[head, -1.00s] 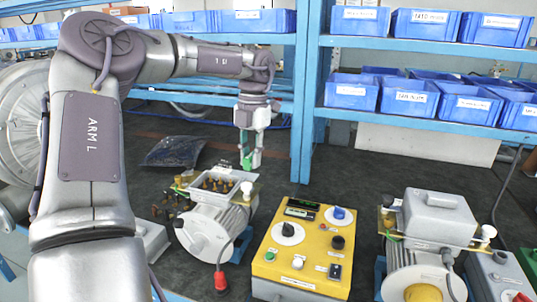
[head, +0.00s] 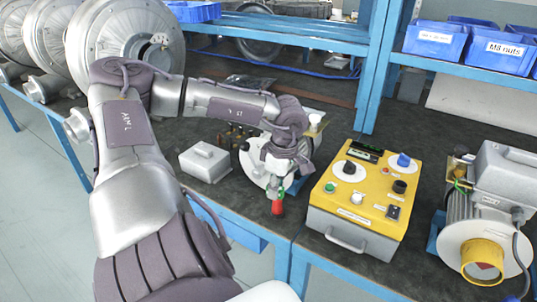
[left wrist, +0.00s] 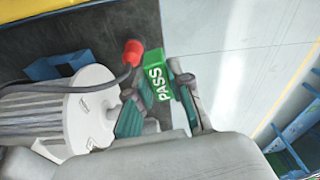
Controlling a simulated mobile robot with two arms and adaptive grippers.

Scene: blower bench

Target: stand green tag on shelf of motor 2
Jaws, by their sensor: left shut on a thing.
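My left gripper (head: 279,190) is low at the front of the silver motor (head: 258,172) left of the yellow control box. In the left wrist view, its two fingers (left wrist: 160,103) are shut on the green tag (left wrist: 155,78), marked PASS. In the head view, only a sliver of green shows at the fingertips. The same motor's pale round end (left wrist: 92,108) is beside the fingers in the left wrist view. A second motor (head: 478,235) stands at the right. I cannot read which is motor 2, and I cannot make out a shelf on either. My right gripper is not seen.
A red plug (head: 278,208) on a dark cable hangs close to the left fingertips; it also shows in the wrist view (left wrist: 133,52). The yellow control box (head: 350,212) stands right of the gripper. A grey cover (head: 205,160) lies left. The bench's front edge is close.

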